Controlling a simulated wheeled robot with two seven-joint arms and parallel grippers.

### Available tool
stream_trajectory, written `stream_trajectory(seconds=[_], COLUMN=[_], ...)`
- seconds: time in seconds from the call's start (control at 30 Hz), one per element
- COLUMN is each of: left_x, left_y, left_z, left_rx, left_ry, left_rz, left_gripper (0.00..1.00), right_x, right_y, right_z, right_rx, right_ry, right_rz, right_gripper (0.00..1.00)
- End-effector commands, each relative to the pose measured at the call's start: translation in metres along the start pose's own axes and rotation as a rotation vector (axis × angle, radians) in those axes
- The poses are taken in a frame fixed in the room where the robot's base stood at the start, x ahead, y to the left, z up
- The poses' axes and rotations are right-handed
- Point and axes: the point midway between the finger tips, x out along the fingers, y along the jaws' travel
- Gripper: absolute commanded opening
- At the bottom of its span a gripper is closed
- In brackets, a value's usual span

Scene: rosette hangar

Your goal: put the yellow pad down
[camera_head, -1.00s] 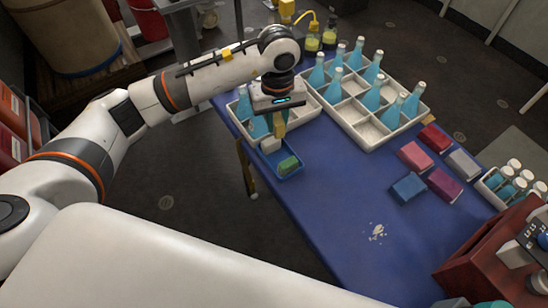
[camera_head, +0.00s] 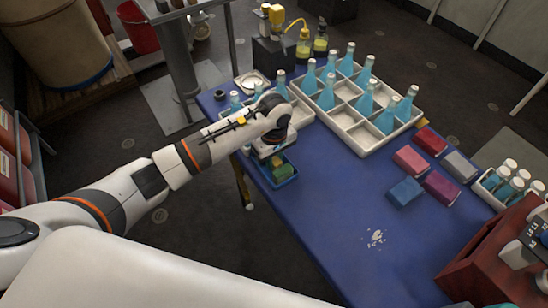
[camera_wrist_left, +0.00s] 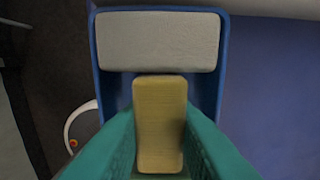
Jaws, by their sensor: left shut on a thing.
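My left gripper (camera_wrist_left: 160,118) is shut on the yellow pad (camera_wrist_left: 160,135), gripping it between its green fingers. In the left wrist view the pad lies over the blue tray (camera_wrist_left: 222,70), beside a pale grey pad (camera_wrist_left: 158,42) in the tray. I cannot tell whether the yellow pad touches the tray's floor. In the head view the gripper (camera_head: 274,160) is low at the blue tray (camera_head: 284,182) on the table's left edge. My right gripper is not in view.
A white divided crate (camera_head: 350,135) with blue bottles stands behind and right of the tray. Red, pink, purple, grey and blue blocks (camera_head: 405,191) lie farther right. The blue table (camera_head: 325,200) is clear between tray and blocks.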

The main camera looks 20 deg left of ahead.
Motion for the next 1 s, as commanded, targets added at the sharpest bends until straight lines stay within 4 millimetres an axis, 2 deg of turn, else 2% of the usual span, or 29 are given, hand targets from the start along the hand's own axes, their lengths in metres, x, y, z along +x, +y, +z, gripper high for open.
stream_trajectory(seconds=[0.33,0.37,0.47,0.5,0.83,1.0], left_x=[0.005,0.003,0.003,0.003,-0.001,-0.024], left_y=[-0.001,-0.001,-0.001,-0.001,0.000,-0.001], left_z=[0.001,0.001,0.000,0.000,0.000,0.002], left_rx=[0.000,0.000,0.000,0.000,0.001,0.002], left_ry=[-0.002,-0.002,-0.001,-0.001,0.000,-0.005], left_rz=[-0.002,-0.002,-0.002,-0.002,-0.002,-0.006], left_gripper=[0.01,0.26,0.42,0.44,0.44,0.44], right_x=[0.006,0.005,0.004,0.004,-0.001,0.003], right_y=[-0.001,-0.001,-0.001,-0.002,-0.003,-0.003], right_z=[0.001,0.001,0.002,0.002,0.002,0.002], right_rx=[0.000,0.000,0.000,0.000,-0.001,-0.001], right_ry=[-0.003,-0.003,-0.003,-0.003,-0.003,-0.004], right_rz=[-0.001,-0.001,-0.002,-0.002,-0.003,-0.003], right_gripper=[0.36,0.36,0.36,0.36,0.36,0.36])
